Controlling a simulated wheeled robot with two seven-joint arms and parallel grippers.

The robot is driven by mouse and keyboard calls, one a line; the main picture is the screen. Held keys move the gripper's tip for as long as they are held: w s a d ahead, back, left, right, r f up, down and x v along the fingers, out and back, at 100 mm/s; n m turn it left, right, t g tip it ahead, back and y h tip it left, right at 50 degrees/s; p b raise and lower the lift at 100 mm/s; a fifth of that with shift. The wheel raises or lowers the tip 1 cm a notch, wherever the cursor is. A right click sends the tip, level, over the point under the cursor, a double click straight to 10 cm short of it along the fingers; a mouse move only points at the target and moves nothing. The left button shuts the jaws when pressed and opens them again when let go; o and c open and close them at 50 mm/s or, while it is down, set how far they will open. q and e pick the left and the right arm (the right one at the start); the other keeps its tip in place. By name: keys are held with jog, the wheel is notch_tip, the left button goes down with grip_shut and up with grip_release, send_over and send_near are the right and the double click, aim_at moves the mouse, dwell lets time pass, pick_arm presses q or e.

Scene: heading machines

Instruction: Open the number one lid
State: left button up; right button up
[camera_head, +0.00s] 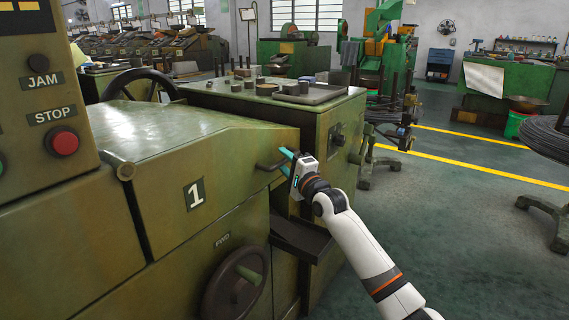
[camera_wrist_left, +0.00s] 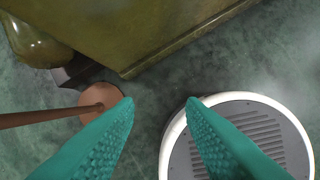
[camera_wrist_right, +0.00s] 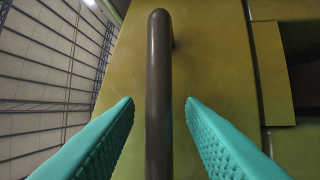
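The number one lid (camera_head: 165,145) is the large olive-green sloped cover with a white "1" label (camera_head: 194,194) on its front. It looks closed. Its dark bar handle (camera_head: 270,165) sticks out at the right end of the front face. My right gripper (camera_head: 285,161) is at this handle. In the right wrist view the handle (camera_wrist_right: 159,90) stands between the two teal fingers (camera_wrist_right: 159,110), with a gap on both sides, so the gripper is open around it. My left gripper (camera_wrist_left: 159,105) is open and empty above the floor, seen only in the left wrist view.
A control panel with a red STOP button (camera_head: 65,143) stands at the left. A handwheel (camera_head: 235,285) and a dark chute (camera_head: 300,238) sit below the lid. Loose items lie on the machine top (camera_head: 330,98).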

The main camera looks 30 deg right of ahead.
jog(key=shift+w, duration=0.1)
jog(key=shift+c, duration=0.4)
grip_shut()
jog(key=shift+r, duration=0.1)
